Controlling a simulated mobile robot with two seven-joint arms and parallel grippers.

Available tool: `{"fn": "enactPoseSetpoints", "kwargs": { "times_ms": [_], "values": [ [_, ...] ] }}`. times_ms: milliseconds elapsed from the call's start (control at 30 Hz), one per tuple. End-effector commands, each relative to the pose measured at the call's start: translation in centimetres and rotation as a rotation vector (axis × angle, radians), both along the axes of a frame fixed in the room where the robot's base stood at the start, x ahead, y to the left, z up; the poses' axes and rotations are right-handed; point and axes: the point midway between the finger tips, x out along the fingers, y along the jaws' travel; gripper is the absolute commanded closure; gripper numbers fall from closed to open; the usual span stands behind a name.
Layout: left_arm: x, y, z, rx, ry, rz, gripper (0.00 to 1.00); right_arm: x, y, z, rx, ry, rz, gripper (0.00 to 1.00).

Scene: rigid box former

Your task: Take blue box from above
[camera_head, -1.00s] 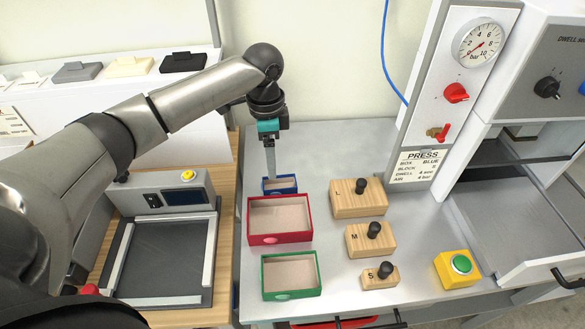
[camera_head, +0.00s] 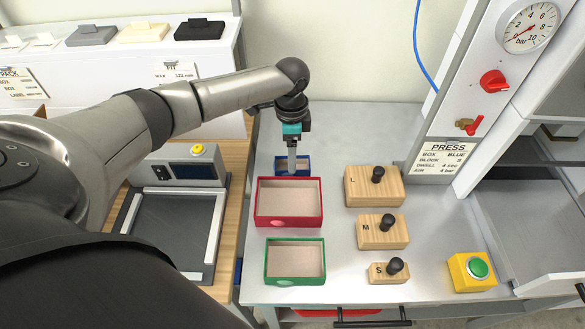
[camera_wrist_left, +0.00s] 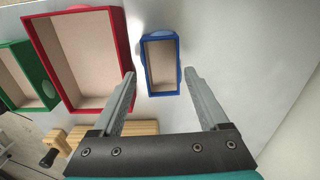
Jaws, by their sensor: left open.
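The small open blue box (camera_head: 306,163) stands at the back of the grey table, behind the red box, partly hidden by my left gripper (camera_head: 291,170). In the left wrist view the blue box (camera_wrist_left: 162,65) is upright, with its tan inside showing. My left gripper (camera_wrist_left: 159,74) is open and empty there, pointing down at the box, with one finger towards each side. I cannot tell how far the fingertips are above its rim. My right gripper is not in view.
The red box (camera_head: 290,198) is close in front of the blue box, with the green box (camera_head: 295,260) nearer. Wooden blocks L (camera_head: 360,188), M (camera_head: 370,235) and S (camera_head: 380,274) stand to the right. The press panel (camera_head: 440,170) rises further right.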

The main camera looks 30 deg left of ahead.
Motion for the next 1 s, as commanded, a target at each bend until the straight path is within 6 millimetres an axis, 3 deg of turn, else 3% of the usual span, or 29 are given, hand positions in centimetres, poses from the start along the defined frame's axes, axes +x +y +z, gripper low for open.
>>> {"fn": "enactPoseSetpoints", "kwargs": {
  "times_ms": [233, 567, 1000],
  "values": [
    [0.0, 0.2, -3.8, 0.001, 0.004, 0.000, 0.22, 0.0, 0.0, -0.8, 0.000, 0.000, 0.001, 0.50],
    [0.0, 0.3, -4.5, 0.001, 0.002, 0.000, 0.22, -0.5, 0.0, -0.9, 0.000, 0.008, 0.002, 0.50],
    [0.0, 0.3, -4.5, 0.001, 0.002, 0.000, 0.71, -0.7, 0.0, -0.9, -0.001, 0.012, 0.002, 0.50]
  ]
}}
